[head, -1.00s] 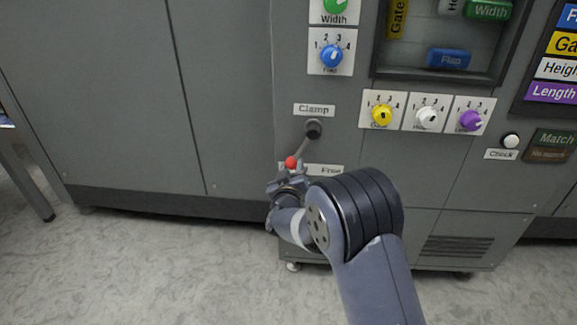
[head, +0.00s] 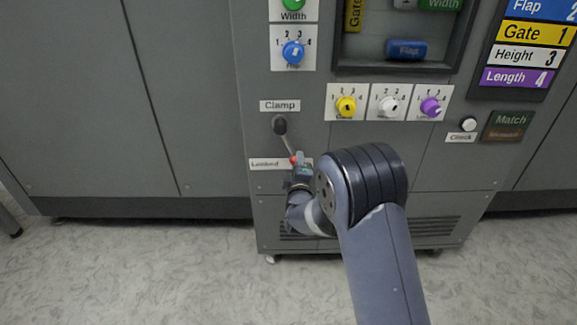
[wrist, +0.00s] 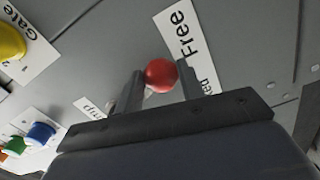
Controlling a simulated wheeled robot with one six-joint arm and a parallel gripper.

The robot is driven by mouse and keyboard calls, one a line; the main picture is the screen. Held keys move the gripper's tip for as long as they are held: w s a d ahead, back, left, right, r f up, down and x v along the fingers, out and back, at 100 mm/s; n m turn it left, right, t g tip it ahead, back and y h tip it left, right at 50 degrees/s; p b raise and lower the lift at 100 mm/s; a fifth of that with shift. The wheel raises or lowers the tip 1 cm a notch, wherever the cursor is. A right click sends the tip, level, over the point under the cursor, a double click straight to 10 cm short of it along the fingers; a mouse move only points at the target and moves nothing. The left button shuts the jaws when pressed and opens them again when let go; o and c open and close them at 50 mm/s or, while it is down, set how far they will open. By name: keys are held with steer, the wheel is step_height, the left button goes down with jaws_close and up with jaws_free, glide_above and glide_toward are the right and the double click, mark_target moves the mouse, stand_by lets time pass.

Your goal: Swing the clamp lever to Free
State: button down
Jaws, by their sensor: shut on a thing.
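The clamp lever (head: 287,143) hangs from a dark pivot below the Clamp label (head: 280,105). It points down and slightly right. Its red ball knob (wrist: 160,74) sits between the two fingers of my gripper (wrist: 161,82), which is shut on it. In the head view my gripper (head: 297,161) covers part of the knob. A Locked label (head: 264,164) shows left of the knob in the head view. The Free label (wrist: 181,38) is readable beside the knob in the wrist view; in the head view my gripper mostly hides it.
Above and right of the lever are a blue Flap dial (head: 293,52) and yellow (head: 346,107), white (head: 389,106) and purple (head: 431,107) dials. A white Check button (head: 468,124) is further right. The floor (head: 150,270) before the machine is clear.

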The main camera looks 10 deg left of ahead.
steer(key=shift+w+d+r+n, duration=0.2)
steer(key=shift+d+r+n, duration=0.65)
steer(key=shift+n, duration=0.45)
steer(key=c, duration=1.2)
jaws_free()
steer(key=shift+a, duration=0.1)
steer(key=o, duration=0.3)
steer(key=shift+f, duration=0.15)
steer(key=p+v, duration=0.1)
steer(key=v, duration=1)
steer(key=shift+w, duration=0.25)
